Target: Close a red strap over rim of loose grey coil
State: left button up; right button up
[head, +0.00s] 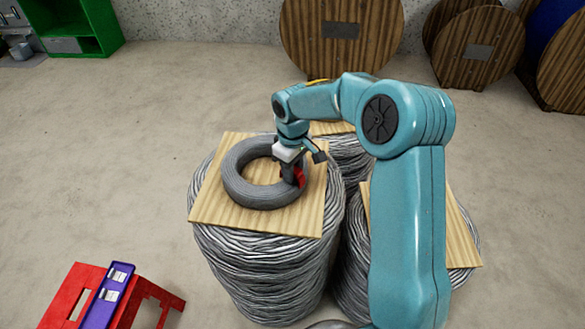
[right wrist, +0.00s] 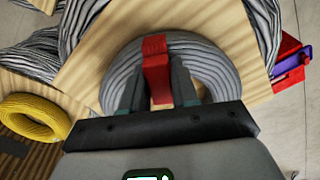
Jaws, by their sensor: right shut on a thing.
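The loose grey coil (head: 240,188) lies flat on a square wooden board (head: 213,212) on top of a large drum of grey wire. My right gripper (head: 293,174) reaches down to the right side of the coil, and is shut on the red strap (head: 300,176). In the right wrist view, the strap (right wrist: 154,48) lies across the rim of the coil (right wrist: 207,62), between the two fingers of the gripper (right wrist: 158,88). The gripper hides part of the strap, so I cannot tell whether its ends meet. My left gripper is not in view.
More wire drums with wooden boards (head: 462,240) stand behind and to the right. A red and purple rack (head: 103,292) is at the lower left. Wooden reels (head: 341,55) and a green cabinet (head: 97,27) line the back wall. A yellow coil (right wrist: 36,112) shows in the wrist view.

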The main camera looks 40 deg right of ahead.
jog(key=shift+f+b, duration=0.3)
jog(key=shift+f, duration=0.1)
dwell(0.7)
jog(key=o, duration=1.2)
jog(key=shift+r+p, duration=2.65)
jog(key=shift+r, duration=0.9)
jog(key=shift+s+f, duration=0.1)
jog(key=shift+s, duration=0.05)
